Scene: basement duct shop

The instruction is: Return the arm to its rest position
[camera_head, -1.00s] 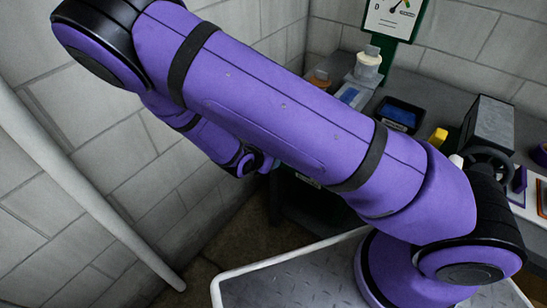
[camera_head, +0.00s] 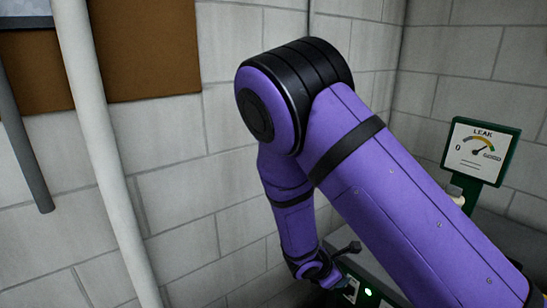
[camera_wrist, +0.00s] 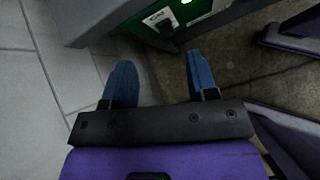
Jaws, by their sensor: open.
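My arm (camera_head: 380,185), purple with black bands, runs from the lower right up to a black elbow and then down towards the wall corner. My gripper (camera_wrist: 162,85) shows in the wrist view with two blue fingers spread wide apart and nothing between them. Below the fingers are the concrete floor and the foot of the block wall. In the head view the gripper itself is mostly hidden at the lower end of the forearm.
A green-framed gauge sign (camera_head: 481,150) marked LEAK stands at the right. A pale pipe (camera_head: 102,150) and a darker pipe (camera_head: 27,140) run along the block wall (camera_head: 175,190). A brown board (camera_head: 150,50) hangs at upper left. A grey-and-green unit (camera_wrist: 155,20) stands close beyond my fingers.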

